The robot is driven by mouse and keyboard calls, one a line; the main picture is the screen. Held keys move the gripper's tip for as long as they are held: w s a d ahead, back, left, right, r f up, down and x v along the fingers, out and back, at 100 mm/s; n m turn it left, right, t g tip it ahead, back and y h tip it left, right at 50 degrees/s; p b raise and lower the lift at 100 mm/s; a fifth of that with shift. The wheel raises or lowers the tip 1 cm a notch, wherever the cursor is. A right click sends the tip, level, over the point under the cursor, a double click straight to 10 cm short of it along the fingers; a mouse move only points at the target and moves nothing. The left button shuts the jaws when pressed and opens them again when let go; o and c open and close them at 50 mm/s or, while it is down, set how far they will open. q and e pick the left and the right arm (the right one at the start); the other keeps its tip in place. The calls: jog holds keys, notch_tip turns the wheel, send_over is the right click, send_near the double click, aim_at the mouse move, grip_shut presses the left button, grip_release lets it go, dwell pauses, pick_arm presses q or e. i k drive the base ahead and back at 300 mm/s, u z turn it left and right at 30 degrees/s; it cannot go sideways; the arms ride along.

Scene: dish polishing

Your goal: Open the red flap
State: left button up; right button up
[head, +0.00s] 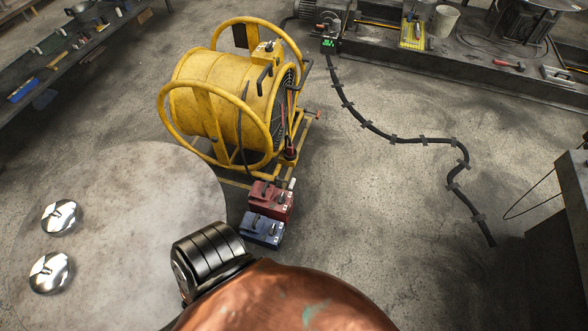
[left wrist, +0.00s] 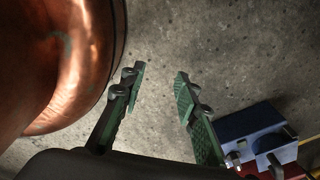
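A red box (head: 270,199) with small fittings on top sits on the floor in the head view, in front of the yellow drum. A blue box (head: 261,230) sits against its near side. I cannot make out which part of the red box is a flap, or whether it is open. In the left wrist view the blue box (left wrist: 243,124) and red box (left wrist: 268,146) show at the lower right, partly hidden by a finger. My left gripper (left wrist: 160,77) is open and empty, with bare floor between its fingers. My right gripper is not in view.
A large copper vessel (head: 285,300) fills the bottom of the head view and the left wrist view's left (left wrist: 72,65). A yellow drum machine (head: 215,100) stands behind the boxes. A round table (head: 130,210) bears two shiny domes. A cable (head: 375,130) lies right.

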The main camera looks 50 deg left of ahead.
aim_at(263, 190)
jog(key=i, duration=1.2)
jog(key=u, duration=2)
